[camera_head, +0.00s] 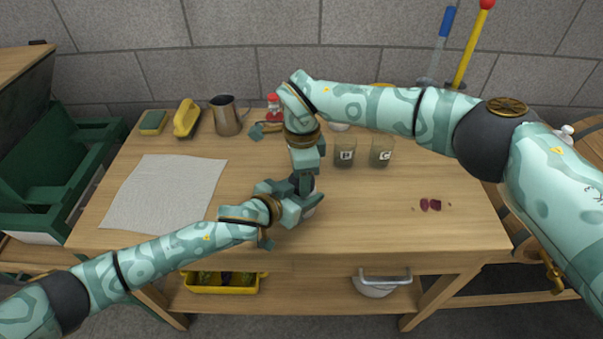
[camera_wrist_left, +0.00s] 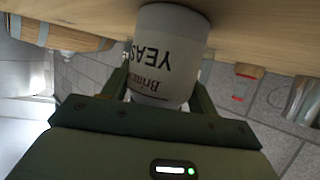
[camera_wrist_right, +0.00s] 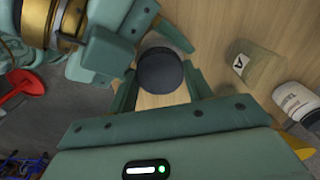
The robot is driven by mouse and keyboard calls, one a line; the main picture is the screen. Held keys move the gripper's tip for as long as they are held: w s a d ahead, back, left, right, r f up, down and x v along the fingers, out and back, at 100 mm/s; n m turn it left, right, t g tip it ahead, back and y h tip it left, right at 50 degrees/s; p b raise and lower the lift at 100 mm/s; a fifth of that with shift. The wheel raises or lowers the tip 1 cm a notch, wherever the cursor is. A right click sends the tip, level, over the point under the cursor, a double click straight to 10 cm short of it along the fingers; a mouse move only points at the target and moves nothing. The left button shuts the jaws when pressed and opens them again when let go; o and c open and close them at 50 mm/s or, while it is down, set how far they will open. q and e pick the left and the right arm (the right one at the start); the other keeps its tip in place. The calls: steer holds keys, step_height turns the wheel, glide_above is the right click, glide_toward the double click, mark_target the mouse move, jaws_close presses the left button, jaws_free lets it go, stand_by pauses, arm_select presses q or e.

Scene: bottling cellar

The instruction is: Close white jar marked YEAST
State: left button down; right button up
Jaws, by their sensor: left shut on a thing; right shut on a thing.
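The white jar marked YEAST (camera_wrist_left: 165,50) stands upside down in the left wrist view, its lettering partly showing, between the fingers of my left gripper (camera_head: 300,205). The left gripper is shut on it, near the table's middle front. A dark round lid (camera_wrist_right: 160,70) sits between the fingers of my right gripper (camera_head: 304,183), which is shut on it from above. In the head view the right gripper is directly over the left one and the jar is mostly hidden. I cannot tell whether the lid touches the jar's rim.
Two jars marked P (camera_head: 345,153) and C (camera_head: 381,153) stand behind right. A metal jug (camera_head: 227,116), a yellow brush (camera_head: 186,118) and a sponge (camera_head: 153,122) stand at the back left. A pale cloth (camera_head: 163,192) lies left. Dark red pieces (camera_head: 431,205) lie right.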

steer(key=o, duration=1.1)
